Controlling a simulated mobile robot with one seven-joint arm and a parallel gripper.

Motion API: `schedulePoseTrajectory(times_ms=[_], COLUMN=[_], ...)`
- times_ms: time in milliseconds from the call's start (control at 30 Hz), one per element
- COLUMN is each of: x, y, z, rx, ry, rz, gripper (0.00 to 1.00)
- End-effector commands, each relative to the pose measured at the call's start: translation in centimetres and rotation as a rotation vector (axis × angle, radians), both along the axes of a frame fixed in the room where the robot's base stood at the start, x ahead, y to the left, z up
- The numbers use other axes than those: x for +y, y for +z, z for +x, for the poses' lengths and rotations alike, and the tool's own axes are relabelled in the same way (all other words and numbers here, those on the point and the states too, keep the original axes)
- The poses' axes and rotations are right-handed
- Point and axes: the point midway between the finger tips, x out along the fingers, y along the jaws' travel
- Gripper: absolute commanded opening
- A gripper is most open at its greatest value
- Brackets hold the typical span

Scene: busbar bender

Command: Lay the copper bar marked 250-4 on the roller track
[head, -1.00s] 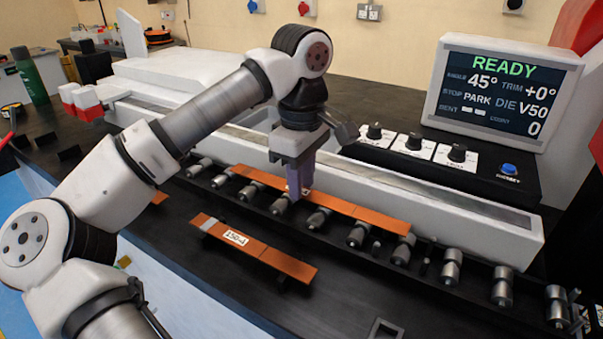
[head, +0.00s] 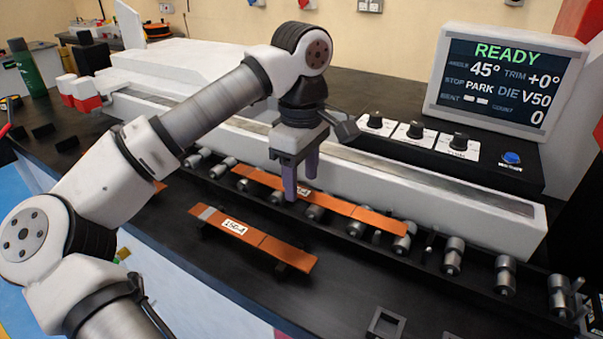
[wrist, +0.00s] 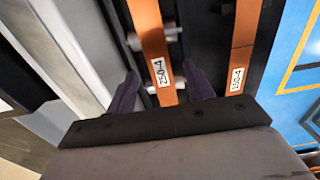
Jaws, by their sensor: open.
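The copper bar marked 250-4 (head: 350,207) lies flat along the roller track (head: 452,255), across several rollers. In the wrist view its label reads 250-4 (wrist: 161,75), with rollers showing beneath it. My gripper (head: 301,188) is open over the bar's label, one finger on each side of the bar. The wrist view also shows my gripper (wrist: 163,92) with gaps between its fingers and the bar. A second copper bar (head: 262,240), whose label seems to read 150-4, lies in front of the track and also shows in the wrist view (wrist: 242,45).
A long white machine beam (head: 420,195) runs behind the track. The control panel with knobs (head: 415,130) and the screen (head: 503,83) reading READY stand behind it. A small square frame (head: 385,322) sits near the front edge. Part of another copper bar (head: 160,187) shows beside my arm.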

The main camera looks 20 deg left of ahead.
Motion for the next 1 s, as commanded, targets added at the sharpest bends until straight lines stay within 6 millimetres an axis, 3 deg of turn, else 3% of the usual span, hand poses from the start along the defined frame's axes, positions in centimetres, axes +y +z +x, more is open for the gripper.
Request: schedulePoseTrajectory(times_ms=[267,800,1000], x=[0.0,0.0,0.0], y=[1.9,11.6,13.7], z=[0.0,0.0,0.0], rx=[-0.001,-0.001,0.0], ry=[0.0,0.0,0.0], rz=[0.0,0.0,0.0], gripper=[0.52,0.52,0.52])
